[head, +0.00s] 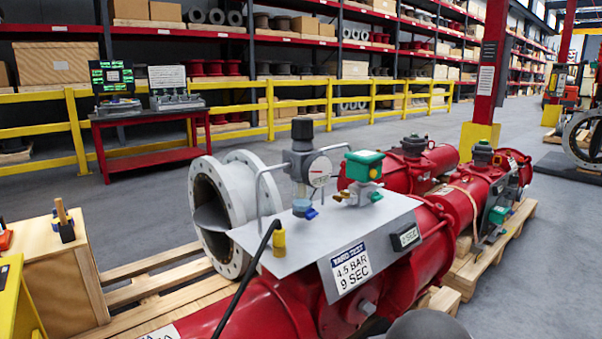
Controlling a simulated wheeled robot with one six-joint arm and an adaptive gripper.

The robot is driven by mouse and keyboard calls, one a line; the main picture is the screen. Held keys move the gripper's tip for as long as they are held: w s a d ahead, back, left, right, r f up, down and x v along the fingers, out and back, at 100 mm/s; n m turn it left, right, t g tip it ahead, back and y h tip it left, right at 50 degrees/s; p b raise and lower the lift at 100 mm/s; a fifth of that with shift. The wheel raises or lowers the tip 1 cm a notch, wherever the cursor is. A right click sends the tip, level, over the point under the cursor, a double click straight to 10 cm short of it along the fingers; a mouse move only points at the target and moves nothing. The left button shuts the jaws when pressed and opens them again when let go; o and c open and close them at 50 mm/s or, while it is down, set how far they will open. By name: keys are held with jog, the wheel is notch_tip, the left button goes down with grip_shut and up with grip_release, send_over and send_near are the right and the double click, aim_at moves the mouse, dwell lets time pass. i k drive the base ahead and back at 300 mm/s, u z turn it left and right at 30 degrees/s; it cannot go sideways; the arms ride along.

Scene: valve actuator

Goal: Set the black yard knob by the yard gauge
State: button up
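The black knob (302,129) stands upright on top of a grey regulator on the sloped grey panel (262,235). The round white-faced gauge (320,171) sits on the regulator just below the knob and faces right; its reading is too small to make out. A white label (352,268) on the panel's front reads 4.5 BAR, 9 SEC, with a blue heading strip. A clear bowl with a blue part hangs under the regulator.
A green-topped valve (365,166) stands right of the gauge, and a small display reading 9 SEC (405,237) sits at the panel's right. Bent grey pipes flank the regulator. A yellow fitting (279,242) with a black hose is at front left. Red actuator cylinders (425,270) lie below.

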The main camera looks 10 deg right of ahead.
aim_at(302, 127)
jog(key=z, duration=0.5)
jog(key=k, duration=0.55)
jog(key=z, duration=0.65)
jog(key=i, duration=1.1)
jog(key=u, duration=1)
